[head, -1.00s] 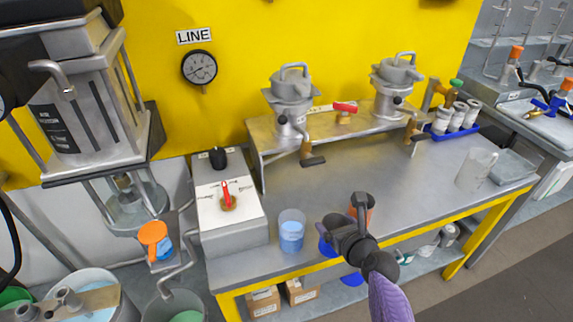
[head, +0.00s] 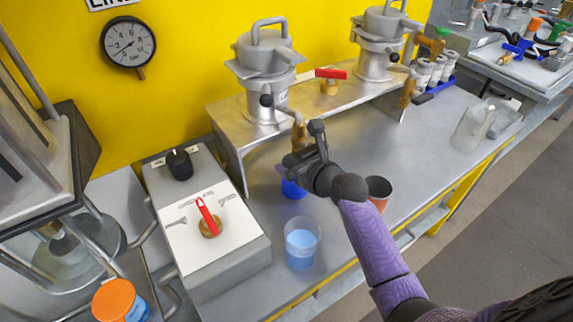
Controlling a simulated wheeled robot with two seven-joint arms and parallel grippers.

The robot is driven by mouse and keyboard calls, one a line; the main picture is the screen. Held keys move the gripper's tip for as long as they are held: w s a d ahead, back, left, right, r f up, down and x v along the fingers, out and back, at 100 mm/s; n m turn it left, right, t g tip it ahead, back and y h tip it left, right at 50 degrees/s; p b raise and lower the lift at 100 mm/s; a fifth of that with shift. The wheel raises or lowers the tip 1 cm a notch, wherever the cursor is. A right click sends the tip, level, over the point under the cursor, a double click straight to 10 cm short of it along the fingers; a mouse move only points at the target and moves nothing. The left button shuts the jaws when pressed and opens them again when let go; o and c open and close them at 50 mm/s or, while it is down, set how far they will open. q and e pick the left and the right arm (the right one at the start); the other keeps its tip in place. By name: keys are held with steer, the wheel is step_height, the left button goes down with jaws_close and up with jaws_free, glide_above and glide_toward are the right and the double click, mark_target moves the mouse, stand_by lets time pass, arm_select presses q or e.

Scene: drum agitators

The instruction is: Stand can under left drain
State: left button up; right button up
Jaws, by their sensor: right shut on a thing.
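My right gripper (head: 302,160) is shut on a blue can (head: 292,189), mostly hidden behind the gripper and my arm. Only the can's lower blue part shows, over the steel bench. Whether it touches the bench is unclear. The left vessel (head: 266,70) stands on the raised steel shelf, and its brass drain (head: 299,134) hangs at the front. In the picture, the gripper and can are just below this drain. The right vessel (head: 382,40) has its own brass drain (head: 407,92). My left gripper is not in view.
A clear beaker of blue liquid (head: 302,244) stands near the bench's front edge. An orange-brown cup (head: 378,191) is right of my gripper. A white control box (head: 205,225) with a red lever is at left. A clear jug (head: 473,127) stands at right; bench between is clear.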

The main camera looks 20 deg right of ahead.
steer(key=shift+s+d+f, duration=0.1)
steer(key=shift+s+f, duration=0.15)
steer(key=shift+s, duration=0.05)
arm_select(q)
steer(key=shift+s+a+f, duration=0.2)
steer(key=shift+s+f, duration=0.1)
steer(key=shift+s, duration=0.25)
arm_select(e)
steer(key=shift+w+r, duration=0.1)
steer(key=o, duration=1.1)
steer(key=shift+f, duration=0.2)
steer(key=shift+c, duration=0.2)
steer(key=shift+r, duration=0.3)
arm_select(q)
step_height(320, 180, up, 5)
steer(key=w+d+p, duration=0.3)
steer(key=p, duration=0.2)
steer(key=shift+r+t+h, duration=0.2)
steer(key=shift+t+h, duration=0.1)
arm_select(e)
steer(key=v, duration=1.2)
